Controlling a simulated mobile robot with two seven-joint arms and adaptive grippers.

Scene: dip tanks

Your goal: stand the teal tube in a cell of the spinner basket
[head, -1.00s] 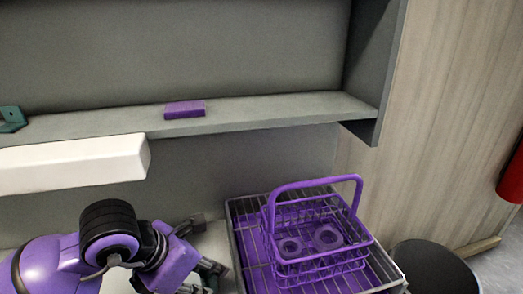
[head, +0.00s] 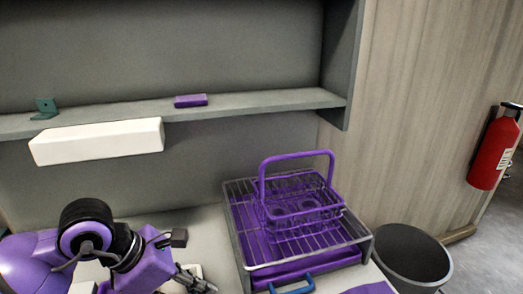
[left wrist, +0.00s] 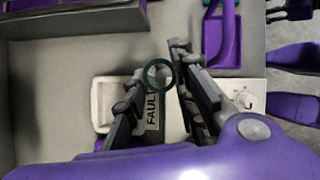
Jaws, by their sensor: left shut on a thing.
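The teal tube (left wrist: 146,73) shows in the left wrist view as a dark teal ring, seen end-on between the fingers. My left gripper (left wrist: 160,84) is shut on it. In the head view my left gripper (head: 198,284) is low, at the bottom edge, left of the rack, and the tube cannot be made out there. The purple wire spinner basket (head: 262,211) with its tall arched handle stands on the wire rack, right of and beyond my left gripper. Round rings show inside the basket. My right gripper is not in view.
The wire rack over a purple tray (head: 240,232) has a blue handle (head: 292,285) near its front. A white box (head: 97,142) hangs below the shelf (head: 250,105), above my left arm. A dark bin (head: 412,258) stands right of the rack. A FAULT label (left wrist: 153,110) lies below the gripper.

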